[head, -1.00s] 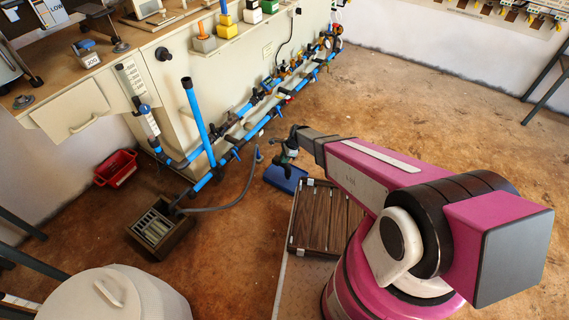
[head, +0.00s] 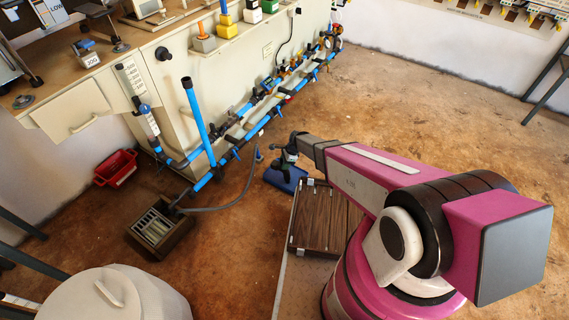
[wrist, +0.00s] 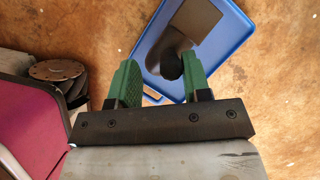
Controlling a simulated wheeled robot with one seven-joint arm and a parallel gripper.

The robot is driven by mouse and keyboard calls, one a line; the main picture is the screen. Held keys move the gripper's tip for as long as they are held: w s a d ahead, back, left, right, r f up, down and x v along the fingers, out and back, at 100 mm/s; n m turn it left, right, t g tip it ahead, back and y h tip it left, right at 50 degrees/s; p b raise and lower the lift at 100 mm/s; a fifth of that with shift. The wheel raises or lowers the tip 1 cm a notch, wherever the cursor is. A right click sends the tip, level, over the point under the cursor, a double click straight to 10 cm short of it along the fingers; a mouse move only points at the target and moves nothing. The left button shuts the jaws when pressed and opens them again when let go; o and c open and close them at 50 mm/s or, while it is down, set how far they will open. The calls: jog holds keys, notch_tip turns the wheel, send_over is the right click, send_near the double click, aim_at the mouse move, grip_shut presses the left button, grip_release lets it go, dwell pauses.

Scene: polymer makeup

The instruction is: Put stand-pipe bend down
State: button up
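The stand-pipe bend (wrist: 196,20) is a dark grey elbow in the wrist view, over the blue tray (wrist: 234,62). Its black round end (wrist: 171,66) faces up toward the wrist camera, between my gripper's green fingers (wrist: 160,80). The fingers are apart, with a gap showing beside the left finger; the right finger is close to the black end, and I cannot tell if it touches. In the head view my gripper (head: 285,168) is low over the blue tray (head: 286,181) on the floor, and the bend cannot be made out there.
A brown slatted box (head: 322,218) stands right beside the tray. Blue pipework (head: 200,120) runs along the cabinet to the left and back. A grey-brown crate (head: 158,228) and a red bin (head: 115,167) are on the floor at left. Open floor lies at back right.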

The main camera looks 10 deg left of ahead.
jog(key=shift+r, duration=0.1)
jog(key=v, duration=1.2)
jog(key=s+d+r+n+h, duration=0.1)
jog(key=s+d+r+n, duration=0.3)
jog(key=d+r, duration=0.4)
jog(key=s+d+r+n+t+h, duration=0.1)
jog(key=s+d+r+n, duration=0.3)
jog(key=d+r, duration=0.5)
jog(key=s+d+r+n+h, duration=0.2)
jog(key=s+d+r+n, duration=0.2)
jog(key=d+r, duration=0.5)
jog(key=d+n, duration=0.1)
jog(key=d, duration=0.4)
jog(key=shift+r+t, duration=0.25)
jog(key=shift+t, duration=0.15)
jog(key=shift+a, duration=0.15)
